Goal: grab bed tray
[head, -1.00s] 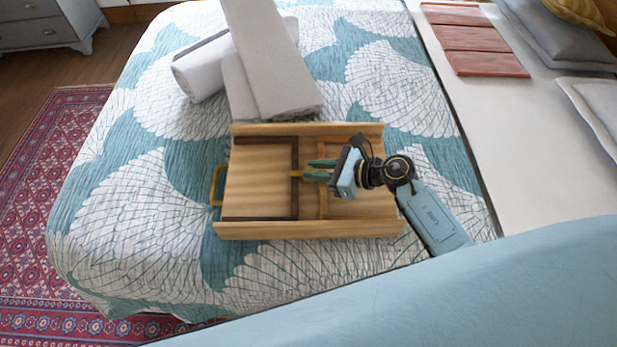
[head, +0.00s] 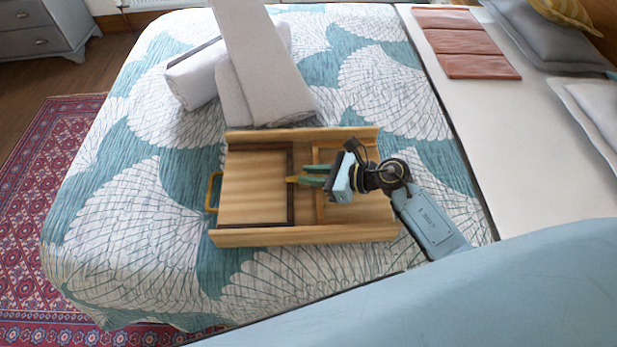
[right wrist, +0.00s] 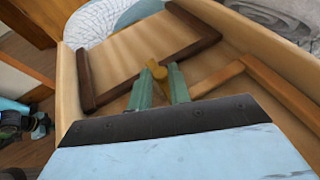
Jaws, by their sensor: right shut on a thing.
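The wooden bed tray (head: 255,195) lies on the patterned bedspread, with raised front and back walls, dark and light strips inside and a yellow handle (head: 213,192) at its left end. It also fills much of the right wrist view (right wrist: 130,52). My right gripper (head: 300,179) reaches in over the tray from the right. Its green fingers are shut on a small yellow knob (right wrist: 157,70) near the dark strip, at the middle of the tray. The fingers hide part of the knob.
Rolled and folded pale towels (head: 262,65) lie just behind the tray. Brown folded cloths (head: 465,42) and grey pillows (head: 550,35) are at the upper right. A red rug (head: 60,190) covers the floor left of the bed (head: 110,215). A grey dresser (head: 45,28) stands at the far left.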

